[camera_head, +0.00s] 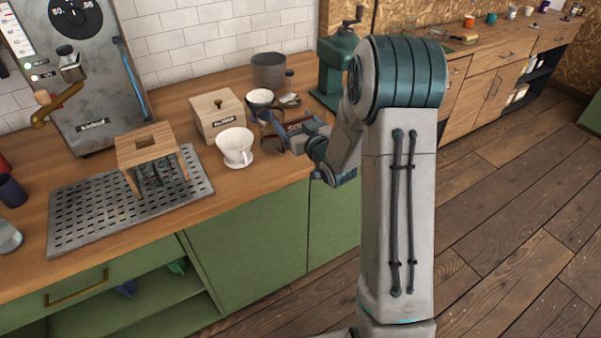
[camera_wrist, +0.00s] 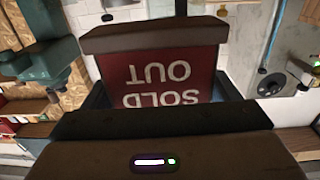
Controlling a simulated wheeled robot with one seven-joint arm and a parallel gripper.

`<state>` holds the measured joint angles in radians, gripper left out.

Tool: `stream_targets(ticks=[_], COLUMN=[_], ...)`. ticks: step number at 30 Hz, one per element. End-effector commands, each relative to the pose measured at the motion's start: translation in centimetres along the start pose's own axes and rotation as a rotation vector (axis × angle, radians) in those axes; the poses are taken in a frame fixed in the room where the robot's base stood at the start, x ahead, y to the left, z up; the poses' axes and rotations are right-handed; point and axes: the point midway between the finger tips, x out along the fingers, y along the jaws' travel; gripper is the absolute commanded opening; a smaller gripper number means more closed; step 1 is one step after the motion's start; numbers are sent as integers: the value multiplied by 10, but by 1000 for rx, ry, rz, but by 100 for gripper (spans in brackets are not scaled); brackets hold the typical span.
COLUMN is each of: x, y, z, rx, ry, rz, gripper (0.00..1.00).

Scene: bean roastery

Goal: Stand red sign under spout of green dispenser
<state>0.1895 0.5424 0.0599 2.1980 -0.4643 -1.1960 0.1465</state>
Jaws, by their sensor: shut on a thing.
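The red sign (camera_wrist: 160,75) fills the middle of the wrist view, its white "SOLD OUT" lettering upside down there and a brown bar along its top in the picture. My gripper (camera_head: 290,131) is shut on the sign over the counter's front part. In the head view only a small red part of the sign (camera_head: 304,126) shows between the gripper parts. The green dispenser (camera_head: 333,72) stands farther back on the counter, behind and right of my gripper, partly hidden by my arm. It also shows at upper left in the wrist view (camera_wrist: 42,55). I cannot make out its spout clearly.
A white dripper cup (camera_head: 235,147), a wooden box (camera_head: 217,116), a dark-and-white cup (camera_head: 260,103) and a grey canister (camera_head: 269,71) stand close left of and behind my gripper. A wooden stand (camera_head: 150,152) sits on the perforated tray (camera_head: 85,215). The counter's front edge is near.

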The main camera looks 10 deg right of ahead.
Motion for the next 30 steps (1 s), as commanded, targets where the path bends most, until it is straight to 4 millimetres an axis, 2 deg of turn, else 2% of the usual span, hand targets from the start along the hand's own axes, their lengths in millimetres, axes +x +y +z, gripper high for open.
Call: stream_targets(ticks=[3,5,13,20,30], x=[6,7,7,7,6], y=[6,7,6,6,6], z=[-7,-4,35,50,86], rx=[-1,3,5,3,3], ry=[1,-3,-5,-3,-2], rz=[-18,-22,-24,-23,-22], gripper=[58,58,58,58,58])
